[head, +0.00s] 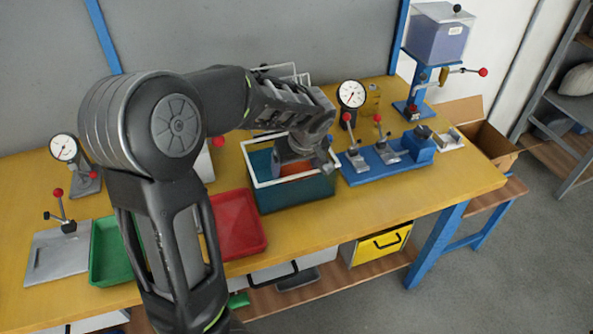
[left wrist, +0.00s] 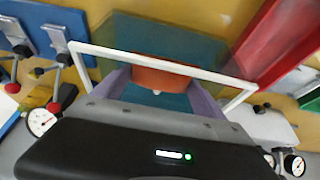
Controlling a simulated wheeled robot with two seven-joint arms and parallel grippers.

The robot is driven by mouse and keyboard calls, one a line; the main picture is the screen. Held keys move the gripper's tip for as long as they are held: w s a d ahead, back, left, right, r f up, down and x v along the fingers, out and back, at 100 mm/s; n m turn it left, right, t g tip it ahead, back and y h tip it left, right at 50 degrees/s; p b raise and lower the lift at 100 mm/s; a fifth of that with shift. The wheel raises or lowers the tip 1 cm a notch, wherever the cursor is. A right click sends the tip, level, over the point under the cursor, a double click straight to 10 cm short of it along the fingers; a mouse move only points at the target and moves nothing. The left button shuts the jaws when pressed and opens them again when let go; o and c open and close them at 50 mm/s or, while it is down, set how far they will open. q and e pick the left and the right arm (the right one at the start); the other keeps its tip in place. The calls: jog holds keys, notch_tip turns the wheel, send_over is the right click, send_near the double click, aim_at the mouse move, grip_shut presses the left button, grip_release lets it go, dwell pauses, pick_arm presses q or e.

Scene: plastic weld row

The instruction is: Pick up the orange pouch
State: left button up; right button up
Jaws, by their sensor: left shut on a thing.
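The orange pouch (head: 297,169) is inside a teal bin with a white rim (head: 303,192) on the yellow workbench. My left gripper (head: 294,163) reaches down into this bin from above and is shut on the pouch. In the left wrist view the orange pouch (left wrist: 160,77) spans the space between the two pale purple fingers (left wrist: 158,92), within the bin's white rim (left wrist: 160,62). The gripper's body and arm hide part of the pouch and bin. My right gripper is not in view.
A red tray (head: 238,222) and a green tray (head: 113,252) lie left of the bin. A blue clamp fixture (head: 388,163) and a dial gauge (head: 351,95) stand close on its right. A blue press (head: 434,40) stands at the back right. The bench's front right is clear.

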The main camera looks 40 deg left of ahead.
aim_at(296, 164)
pick_arm(q)
jog(key=c, duration=0.7)
jog(key=shift+o, duration=0.2)
notch_tip(296, 164, up, 10)
jog(key=shift+r+b, duration=0.1)
jog(key=shift+b, duration=0.2)
